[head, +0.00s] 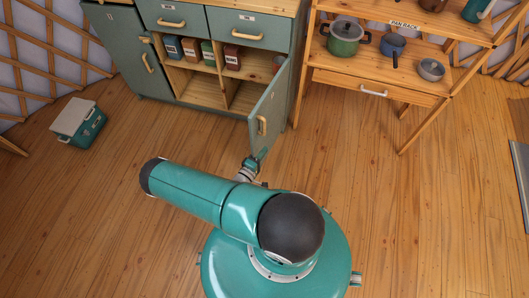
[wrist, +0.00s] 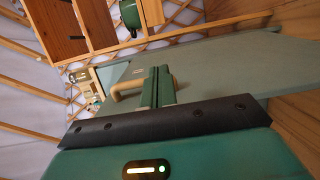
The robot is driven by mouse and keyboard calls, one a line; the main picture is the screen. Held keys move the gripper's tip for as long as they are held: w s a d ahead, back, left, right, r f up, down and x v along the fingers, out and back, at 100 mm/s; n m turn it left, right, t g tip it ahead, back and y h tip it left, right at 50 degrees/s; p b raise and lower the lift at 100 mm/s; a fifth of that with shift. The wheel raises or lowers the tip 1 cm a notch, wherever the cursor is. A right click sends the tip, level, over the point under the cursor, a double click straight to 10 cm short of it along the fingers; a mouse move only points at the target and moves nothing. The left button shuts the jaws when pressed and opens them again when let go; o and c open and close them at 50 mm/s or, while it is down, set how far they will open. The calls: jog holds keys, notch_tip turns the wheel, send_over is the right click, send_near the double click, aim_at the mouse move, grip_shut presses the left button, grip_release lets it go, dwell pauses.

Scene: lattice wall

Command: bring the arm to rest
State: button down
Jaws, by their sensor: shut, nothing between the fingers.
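My gripper (head: 251,162) is at the end of my teal arm, by the lower edge of the open cabinet door (head: 277,105) in the head view. In the wrist view the two green fingers of my gripper (wrist: 157,72) are together, with nothing held. The door's pale wooden handle (wrist: 130,89) shows just left of and behind the fingers; I cannot tell how small the gap is. In the head view the handle (head: 262,126) is above my gripper. My arm is folded over my round teal body.
The grey-green cabinet (head: 215,35) has several boxes inside its open compartment. A wooden pan rack (head: 385,75) holds a green pot (head: 343,38), a blue pan (head: 393,46) and a grey bowl (head: 431,69). A teal cooler (head: 80,123) stands left. The wooden floor (head: 420,210) is clear right.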

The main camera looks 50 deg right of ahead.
jog(key=shift+s+a, duration=0.1)
jog(key=shift+a, duration=0.3)
jog(key=w+a+r+m+g+y, duration=0.2)
jog(key=w+a+r+y, duration=0.15)
jog(key=r, duration=0.75)
jog(key=w+a+r+m+g+y, duration=0.25)
jog(key=a+r, duration=0.25)
jog(key=r, duration=0.6)
jog(key=w+a+r+m+g+y, duration=0.25)
jog(key=a+r, duration=0.25)
jog(key=r, duration=0.5)
jog(key=s+a+r+n+t+y, duration=0.1)
jog(key=s+a+r+t+y, duration=0.2)
jog(key=r, duration=0.6)
jog(key=s+a+r+n+t+y, duration=0.2)
jog(key=s+a+r, duration=0.4)
jog(key=r, duration=0.3)
jog(key=s+a+r+n+t+y, duration=0.1)
jog(key=s+a+r+t+y, duration=0.3)
jog(key=r, duration=0.5)
jog(key=shift+s+a+r+n, duration=0.3)
jog(key=shift+s+r+n, duration=0.1)
jog(key=shift+s, duration=0.4)
